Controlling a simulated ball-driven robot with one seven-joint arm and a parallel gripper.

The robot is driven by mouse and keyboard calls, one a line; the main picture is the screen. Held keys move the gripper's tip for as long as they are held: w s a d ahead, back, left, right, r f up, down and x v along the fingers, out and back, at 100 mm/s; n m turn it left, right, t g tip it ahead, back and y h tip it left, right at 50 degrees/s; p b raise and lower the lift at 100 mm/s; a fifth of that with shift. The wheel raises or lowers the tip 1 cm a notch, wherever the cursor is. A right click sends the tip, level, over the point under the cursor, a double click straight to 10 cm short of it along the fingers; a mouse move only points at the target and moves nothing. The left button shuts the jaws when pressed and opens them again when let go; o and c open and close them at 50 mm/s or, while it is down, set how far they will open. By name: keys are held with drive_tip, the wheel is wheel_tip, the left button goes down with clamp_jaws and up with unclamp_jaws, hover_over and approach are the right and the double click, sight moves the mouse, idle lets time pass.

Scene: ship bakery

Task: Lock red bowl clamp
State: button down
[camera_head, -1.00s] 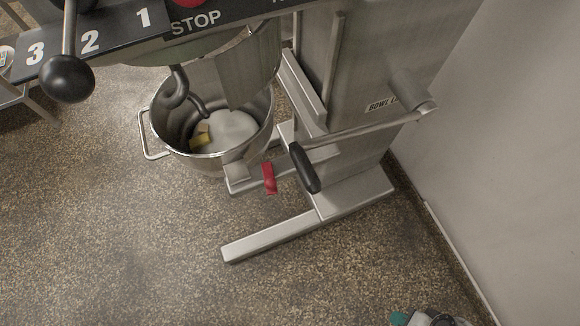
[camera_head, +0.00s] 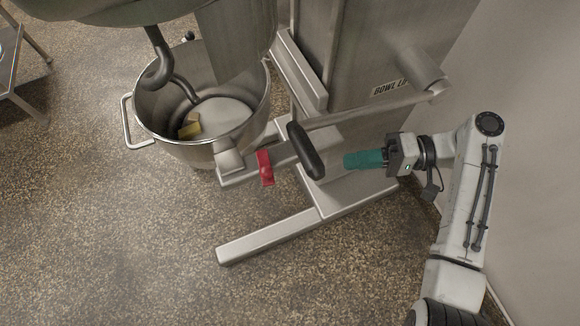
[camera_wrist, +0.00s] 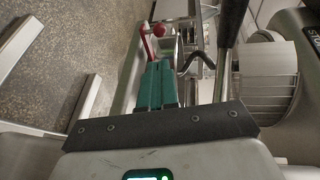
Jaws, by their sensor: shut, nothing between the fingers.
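The red bowl clamp (camera_head: 265,168) hangs at the front of the bowl support arm, just right of the steel mixing bowl (camera_head: 203,154). In the wrist view the red clamp handle (camera_wrist: 147,42) shows beyond my fingertips, near a red knob. My gripper (camera_head: 347,160) has teal fingers, which are closed together and empty. It points left toward the clamp, with the black grip of the bowl lift lever (camera_head: 306,150) between them in the head view. In the wrist view my gripper (camera_wrist: 158,66) lies left of that lever's black grip (camera_wrist: 232,22).
The bowl holds white dough or flour and a yellow block (camera_head: 190,130), under a dough hook (camera_head: 172,75). The mixer's foot (camera_head: 260,238) extends along the floor. A wall stands at the right. The floor in front is clear.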

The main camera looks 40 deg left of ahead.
drive_tip(key=shift+s+a, duration=0.1)
approach(264, 163)
drive_tip(key=s+r, duration=0.2)
drive_tip(key=s, duration=0.3)
drive_tip(key=shift+s+a, duration=0.25)
drive_tip(key=shift+s, duration=0.15)
drive_tip(key=shift+p, duration=0.4)
